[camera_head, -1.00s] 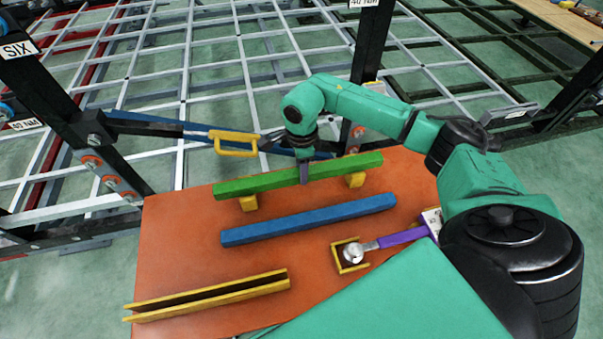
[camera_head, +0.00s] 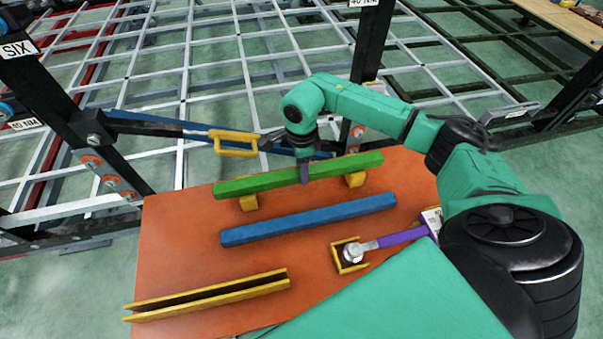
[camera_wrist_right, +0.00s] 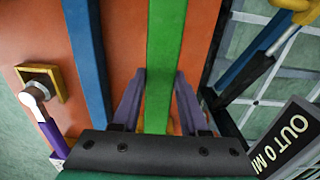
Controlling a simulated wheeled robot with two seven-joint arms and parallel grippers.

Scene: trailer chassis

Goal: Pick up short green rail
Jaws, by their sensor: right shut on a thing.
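The short green rail (camera_head: 250,186) lies across two yellow supports (camera_head: 248,202) at the back of the orange table. It runs lengthwise between the fingers in the right wrist view (camera_wrist_right: 164,60). My right gripper (camera_head: 304,174) reaches down from above and is shut on the rail near its middle. In the right wrist view its purple-grey fingers (camera_wrist_right: 160,103) stand on both sides of the rail. The rail appears to rest on its supports; the head view shows no clear gap. My left gripper is not in view.
A blue rail (camera_head: 310,219) lies in front of the green one on the orange table (camera_head: 185,240). A yellow channel (camera_head: 208,296) lies front left. A purple-handled tool (camera_head: 402,237) rests in a yellow holder (camera_head: 350,266). A dark frame post (camera_head: 369,45) stands behind.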

